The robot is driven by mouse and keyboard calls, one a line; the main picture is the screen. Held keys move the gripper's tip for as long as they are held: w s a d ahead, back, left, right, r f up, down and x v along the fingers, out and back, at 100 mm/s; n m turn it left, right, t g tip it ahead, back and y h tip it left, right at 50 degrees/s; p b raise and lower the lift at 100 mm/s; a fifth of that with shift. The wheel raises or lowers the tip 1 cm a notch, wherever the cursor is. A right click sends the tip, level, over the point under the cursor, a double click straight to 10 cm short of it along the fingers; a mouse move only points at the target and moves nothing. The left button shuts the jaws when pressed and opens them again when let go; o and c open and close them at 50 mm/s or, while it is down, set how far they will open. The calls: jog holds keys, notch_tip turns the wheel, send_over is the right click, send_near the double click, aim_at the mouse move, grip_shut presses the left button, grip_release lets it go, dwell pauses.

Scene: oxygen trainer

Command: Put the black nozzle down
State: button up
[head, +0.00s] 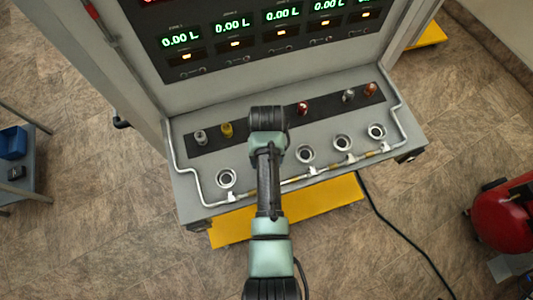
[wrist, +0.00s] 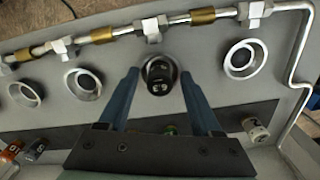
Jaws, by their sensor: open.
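The black nozzle (wrist: 160,78) stands upright at a metal ring socket (wrist: 149,62) in the wrist view, with its marked end facing the camera. My gripper (wrist: 158,82) is open, with one blue finger on each side of the nozzle and a visible gap on both sides. The nozzle appears to sit inside the ring; how deep cannot be told. In the head view my arm hides the nozzle, that socket and my fingers.
Other ring sockets are empty, one at left (head: 227,178) and others at right (head: 305,153). A dark strip behind holds a grey nozzle (head: 200,137), a yellow nozzle (head: 226,129) and a red nozzle (head: 302,108). A metal pipe (wrist: 105,35) runs along the panel's front.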

notch_tip(320, 180, up, 13)
dwell(0.4)
jog(key=w+r+t, duration=0.5)
jog(key=r, duration=0.5)
jog(key=w+r+t, duration=0.5)
jog(key=r, duration=0.6)
jog(key=w+r+t, duration=0.5)
jog(key=r, duration=0.5)
jog(key=s+r+t, duration=0.4)
jog(key=s+r, duration=0.1)
jog(key=r, duration=0.5)
jog(key=s+r+t, duration=0.4)
jog(key=s+r, duration=0.2)
jog(key=r, duration=0.4)
jog(key=s+r+t, duration=0.4)
jog(key=s+r, duration=0.1)
jog(key=r, duration=0.6)
jog(key=shift+s+m, duration=0.25)
jog(key=shift+m, duration=0.05)
